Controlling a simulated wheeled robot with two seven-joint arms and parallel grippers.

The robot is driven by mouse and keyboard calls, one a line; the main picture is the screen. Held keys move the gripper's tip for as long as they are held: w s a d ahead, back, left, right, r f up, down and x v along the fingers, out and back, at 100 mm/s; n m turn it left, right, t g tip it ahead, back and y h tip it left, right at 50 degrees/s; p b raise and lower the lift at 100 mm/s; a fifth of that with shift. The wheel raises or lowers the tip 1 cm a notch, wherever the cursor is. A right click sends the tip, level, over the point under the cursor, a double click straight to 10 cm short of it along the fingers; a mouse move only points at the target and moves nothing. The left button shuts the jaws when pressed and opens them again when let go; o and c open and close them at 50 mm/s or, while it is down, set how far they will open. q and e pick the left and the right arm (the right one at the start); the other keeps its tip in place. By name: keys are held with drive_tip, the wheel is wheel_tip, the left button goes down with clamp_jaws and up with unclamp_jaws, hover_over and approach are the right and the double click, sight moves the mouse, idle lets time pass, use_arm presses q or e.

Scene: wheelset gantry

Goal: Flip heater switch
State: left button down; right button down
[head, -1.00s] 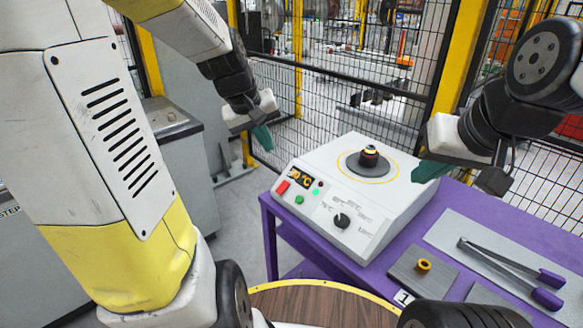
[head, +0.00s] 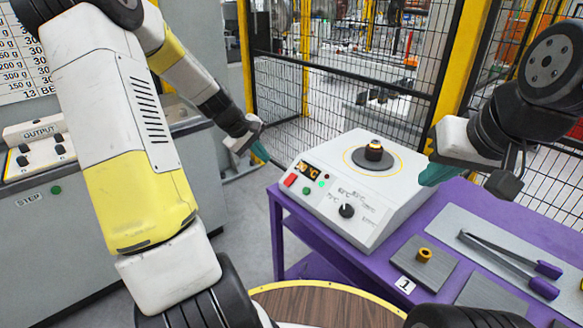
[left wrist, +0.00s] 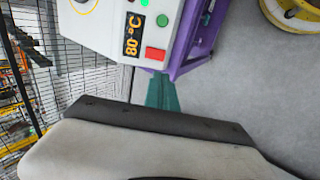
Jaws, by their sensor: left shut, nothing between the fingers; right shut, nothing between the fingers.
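The heater (head: 365,205) is a white sloped box on a purple table. Its front panel has a lit orange display (head: 311,171), a red switch (head: 290,180), a green button (head: 307,190) and a black knob (head: 346,211). In the left wrist view the display (left wrist: 132,35) reads 80 °C, with the red switch (left wrist: 155,54) beside it. My left gripper (head: 260,152) is shut and empty, up and left of the red switch, apart from it. Its green fingers (left wrist: 162,92) show just below the switch in the wrist view. My right gripper (head: 437,174) is shut and empty at the heater's right side.
A dark ring-shaped part (head: 374,150) sits on the heater's top plate. On the purple table (head: 497,207) lie tongs (head: 510,262) and a grey plate with a brass ring (head: 424,254). A mesh fence (head: 345,85) stands behind. A grey cabinet (head: 60,245) with output controls stands left.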

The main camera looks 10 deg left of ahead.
sight(286, 182)
use_arm(q)
drive_tip(key=x, duration=1.4)
drive_tip(key=shift+f, duration=0.25)
drive_tip(key=shift+r, duration=0.15)
drive_tip(key=shift+r, duration=0.7)
